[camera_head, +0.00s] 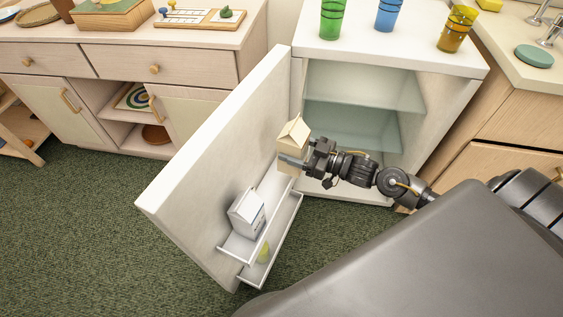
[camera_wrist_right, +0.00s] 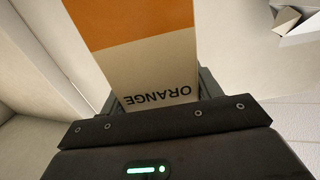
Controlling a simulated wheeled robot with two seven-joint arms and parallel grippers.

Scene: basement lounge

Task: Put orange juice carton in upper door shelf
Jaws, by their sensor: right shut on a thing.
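The orange juice carton (camera_head: 293,132), cream with a gabled top, is upright at the inner side of the open fridge door (camera_head: 215,150). In the right wrist view the carton (camera_wrist_right: 140,55) shows an orange band and the word ORANGE between the fingers. My right gripper (camera_head: 292,162) is shut on it; the fingers (camera_wrist_right: 160,92) lie on both its sides. The upper door shelf (camera_head: 282,202) runs below the carton; I cannot tell whether they touch. My left gripper is not in view.
The fridge interior (camera_head: 350,125) has glass shelves and looks empty. Green (camera_head: 331,18), blue (camera_head: 388,14) and amber (camera_head: 457,28) cups stand on top. The upper shelf is bare between the two cartons.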

